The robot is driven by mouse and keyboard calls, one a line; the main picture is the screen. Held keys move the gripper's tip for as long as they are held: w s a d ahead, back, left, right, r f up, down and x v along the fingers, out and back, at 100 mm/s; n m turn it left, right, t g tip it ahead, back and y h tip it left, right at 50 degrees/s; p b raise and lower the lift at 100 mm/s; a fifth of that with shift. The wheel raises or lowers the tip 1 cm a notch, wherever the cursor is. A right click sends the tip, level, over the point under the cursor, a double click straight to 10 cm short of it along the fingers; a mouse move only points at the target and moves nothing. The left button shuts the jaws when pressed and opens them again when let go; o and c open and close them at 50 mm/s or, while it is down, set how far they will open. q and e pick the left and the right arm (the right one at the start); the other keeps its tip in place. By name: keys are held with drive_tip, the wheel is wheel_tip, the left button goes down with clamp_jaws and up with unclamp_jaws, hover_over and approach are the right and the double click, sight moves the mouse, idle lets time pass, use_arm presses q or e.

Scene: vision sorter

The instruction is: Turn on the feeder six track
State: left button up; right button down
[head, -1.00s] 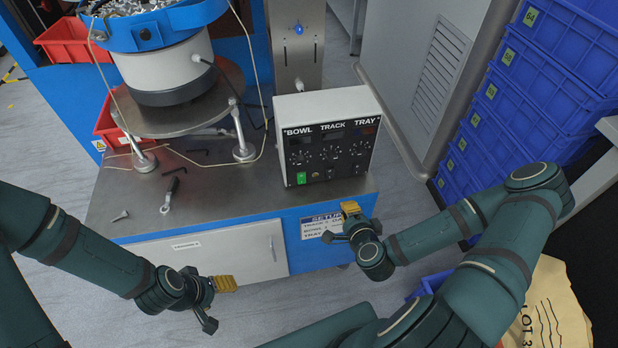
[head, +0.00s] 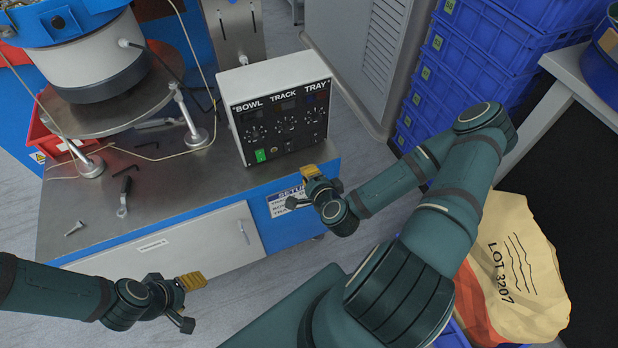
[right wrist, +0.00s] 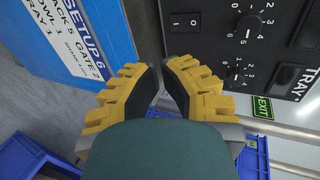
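The control box (head: 280,108) stands on the steel bench, with BOWL, TRACK and TRAY columns of dials. A green rocker switch (head: 260,155) sits under BOWL. The TRACK switch (head: 288,145) is dark; it also shows as a black rocker in the right wrist view (right wrist: 184,20). My right gripper (head: 310,171) is just in front of the box's lower right, apart from it. In the right wrist view its yellow fingertips (right wrist: 160,72) nearly meet, with nothing between them. My left gripper (head: 193,281) looks shut and empty in front of the cabinet door.
The bowl feeder (head: 90,60) stands left of the box. A wrench-like tool (head: 124,197) and hex keys lie on the bench. A setup sign (head: 286,203) is on the bench front. Blue crates (head: 470,80) stand right; a LOT 3207 sack (head: 515,260) is lower right.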

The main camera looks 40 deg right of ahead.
sight(292, 149)
drive_tip(key=x, duration=0.3)
drive_tip(key=b+x, duration=0.1)
drive_tip(key=x, duration=0.5)
drive_tip(key=shift+w+d+r, duration=0.1)
drive_tip(key=shift+w+r, duration=0.2)
drive_tip(key=shift+w+d, duration=0.15)
drive_tip(key=shift+w, duration=0.55)
drive_tip(key=shift+w+f, duration=0.1)
drive_tip(key=shift+w, duration=0.1)
drive_tip(key=shift+r+p, duration=0.5)
drive_tip(key=shift+r, duration=0.4)
drive_tip(key=shift+f, duration=0.1)
